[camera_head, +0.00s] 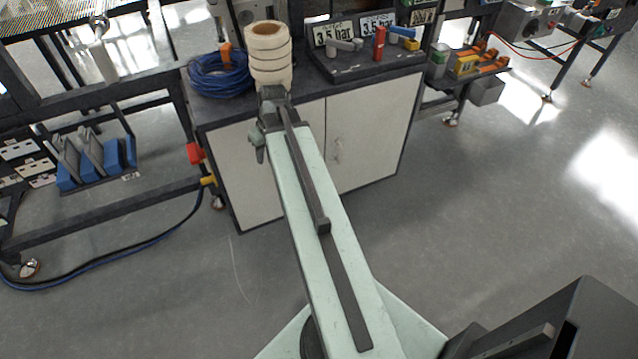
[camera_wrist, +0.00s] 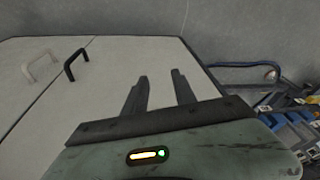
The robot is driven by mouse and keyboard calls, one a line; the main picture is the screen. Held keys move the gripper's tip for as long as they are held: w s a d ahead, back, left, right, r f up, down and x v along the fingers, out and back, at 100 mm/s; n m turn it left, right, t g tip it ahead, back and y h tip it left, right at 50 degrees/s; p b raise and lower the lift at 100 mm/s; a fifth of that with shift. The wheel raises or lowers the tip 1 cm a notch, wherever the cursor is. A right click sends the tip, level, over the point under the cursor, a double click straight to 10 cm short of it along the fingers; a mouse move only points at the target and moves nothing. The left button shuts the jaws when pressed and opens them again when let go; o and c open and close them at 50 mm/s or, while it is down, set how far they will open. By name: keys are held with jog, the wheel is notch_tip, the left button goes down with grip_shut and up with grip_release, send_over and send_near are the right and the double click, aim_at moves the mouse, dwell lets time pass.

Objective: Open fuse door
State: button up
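A cabinet has two pale doors side by side, the left door (camera_head: 245,175) and the right door (camera_head: 375,125). Both look shut, and neither is marked as the fuse door. In the wrist view the doors lie at the left, with a white handle (camera_wrist: 42,65) on one and a black handle (camera_wrist: 76,65) on the other, near the seam. In the head view a small handle (camera_head: 338,150) shows on the right door; my arm covers part of the left. My gripper (camera_wrist: 160,75) is open and empty, its fingers over the door with the black handle, apart from both handles.
On the dark worktop (camera_head: 310,95) stand a stack of cream rolls (camera_head: 268,55), a blue cable coil (camera_head: 220,75) and a tool tray (camera_head: 370,62). A frame with blue bins (camera_head: 95,160) stands at left. The grey floor (camera_head: 480,200) at right is clear.

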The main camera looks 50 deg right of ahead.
jog(key=s+d+f+m+t+h+b, duration=0.1)
jog(key=s+d+f+b, duration=0.3)
jog(key=d, duration=0.5)
jog(key=s+d+f+t+b, duration=0.1)
jog(key=s+d+f+b, duration=0.3)
jog(key=d, duration=0.6)
jog(key=b+x, duration=0.3)
jog(key=x, duration=0.1)
jog(key=b+x, duration=0.2)
jog(key=x, duration=0.3)
jog(key=shift+w+a+f+b, duration=0.15)
jog(key=shift+a+b, duration=0.05)
jog(key=shift+b, duration=0.2)
grip_shut()
